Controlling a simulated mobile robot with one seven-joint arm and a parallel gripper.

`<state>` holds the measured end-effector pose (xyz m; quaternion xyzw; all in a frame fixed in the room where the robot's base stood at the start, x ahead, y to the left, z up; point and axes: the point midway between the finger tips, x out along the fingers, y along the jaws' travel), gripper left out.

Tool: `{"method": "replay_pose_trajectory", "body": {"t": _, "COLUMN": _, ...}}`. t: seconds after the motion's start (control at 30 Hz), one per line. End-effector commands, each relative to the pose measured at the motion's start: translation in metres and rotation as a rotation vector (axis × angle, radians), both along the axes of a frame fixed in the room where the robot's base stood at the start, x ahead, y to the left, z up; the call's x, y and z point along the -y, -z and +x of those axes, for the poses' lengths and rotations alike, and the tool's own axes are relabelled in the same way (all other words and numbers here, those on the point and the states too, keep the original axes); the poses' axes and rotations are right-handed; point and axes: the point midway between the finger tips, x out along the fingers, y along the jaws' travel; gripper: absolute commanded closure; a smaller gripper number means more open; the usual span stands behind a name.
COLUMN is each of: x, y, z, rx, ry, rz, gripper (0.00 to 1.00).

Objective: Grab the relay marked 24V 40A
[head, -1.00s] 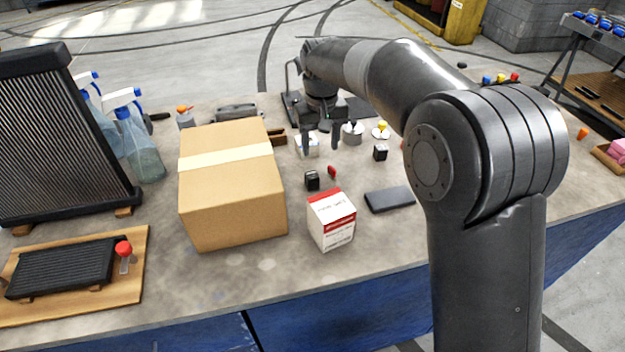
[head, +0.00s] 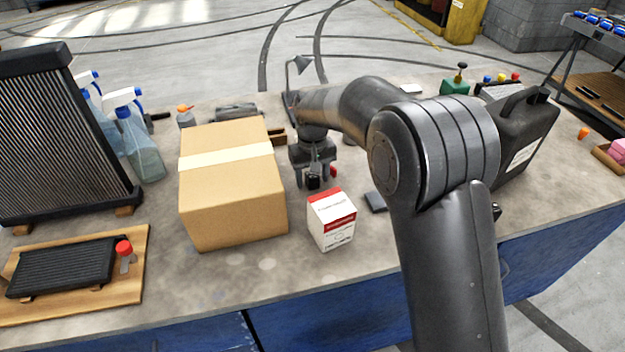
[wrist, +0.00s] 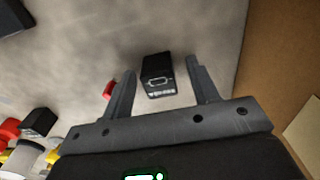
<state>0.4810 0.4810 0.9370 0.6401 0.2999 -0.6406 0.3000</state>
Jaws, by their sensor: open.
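A small black relay (wrist: 157,72) with a pale marking on its face lies on the bench in the wrist view. I cannot read the marking. My gripper (wrist: 160,68) is open, with one finger on each side of the relay and a gap on both sides. In the head view my gripper (head: 314,185) points down at the same relay (head: 313,182), behind the white and red box. A second black block, perhaps another relay (wrist: 40,122), lies at the lower left of the wrist view, its marking unreadable.
A small red part (wrist: 109,90) lies just outside the left finger. A cardboard box (head: 230,190) stands close on one side and a white and red carton (head: 332,222) in front. A dark flat object (head: 376,202) lies to the right.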

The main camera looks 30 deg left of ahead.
Motion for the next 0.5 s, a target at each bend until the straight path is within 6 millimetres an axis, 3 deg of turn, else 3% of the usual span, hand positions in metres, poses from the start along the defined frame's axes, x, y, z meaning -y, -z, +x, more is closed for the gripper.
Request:
{"method": "replay_pose_trajectory", "body": {"t": 0.27, "x": 0.0001, "y": 0.0036, "z": 0.0002, "rx": 0.001, "ry": 0.000, "rz": 0.001, "gripper": 0.45}}
{"method": "replay_pose_trajectory", "body": {"t": 0.5, "x": 0.0001, "y": 0.0035, "z": 0.0002, "rx": 0.001, "ry": 0.000, "rz": 0.001, "gripper": 0.65}}
